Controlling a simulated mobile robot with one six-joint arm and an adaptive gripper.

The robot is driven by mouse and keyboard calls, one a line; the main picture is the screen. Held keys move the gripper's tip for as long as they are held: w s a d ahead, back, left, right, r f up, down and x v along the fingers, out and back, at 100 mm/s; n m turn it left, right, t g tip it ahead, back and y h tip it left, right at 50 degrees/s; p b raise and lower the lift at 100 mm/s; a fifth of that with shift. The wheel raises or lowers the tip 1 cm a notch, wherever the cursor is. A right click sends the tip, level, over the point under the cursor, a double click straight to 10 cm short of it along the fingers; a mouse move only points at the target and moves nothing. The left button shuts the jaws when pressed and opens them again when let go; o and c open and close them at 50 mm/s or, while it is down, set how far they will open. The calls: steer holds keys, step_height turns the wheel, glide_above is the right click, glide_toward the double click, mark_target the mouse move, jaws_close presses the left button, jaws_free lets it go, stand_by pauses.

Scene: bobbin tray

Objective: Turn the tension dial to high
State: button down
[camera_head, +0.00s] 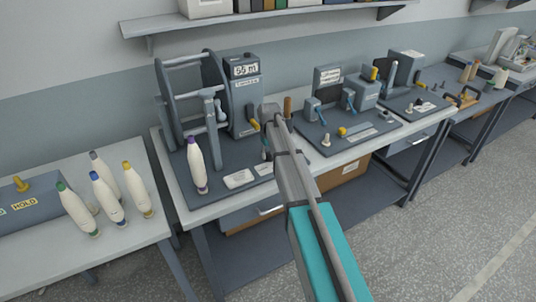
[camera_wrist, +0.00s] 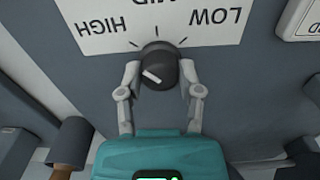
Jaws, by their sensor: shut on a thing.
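The tension dial (camera_wrist: 158,60) is a dark round knob on a grey panel in the wrist view. Its white pointer line (camera_wrist: 152,76) slants, with its upper end towards the left, the HIGH side; I cannot tell exactly which tick it meets. The white label (camera_wrist: 165,22) shows upside down, with HIGH at left, MID in the middle and LOW at right. My gripper (camera_wrist: 160,72) has a finger on each side of the dial and is shut on it. In the head view my arm reaches the bench and the dial cannot be made out.
A winding stand (camera_head: 190,95) and a grey unit with a length display (camera_head: 245,70) stand on the bench. A bobbin (camera_head: 196,165) stands at its front left. Several bobbins (camera_head: 106,190) stand on the left table.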

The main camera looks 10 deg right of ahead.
steer(key=shift+n, duration=0.6)
steer(key=shift+w, duration=0.1)
steer(key=shift+c, duration=1.3)
jaws_free()
steer(key=shift+r, duration=0.1)
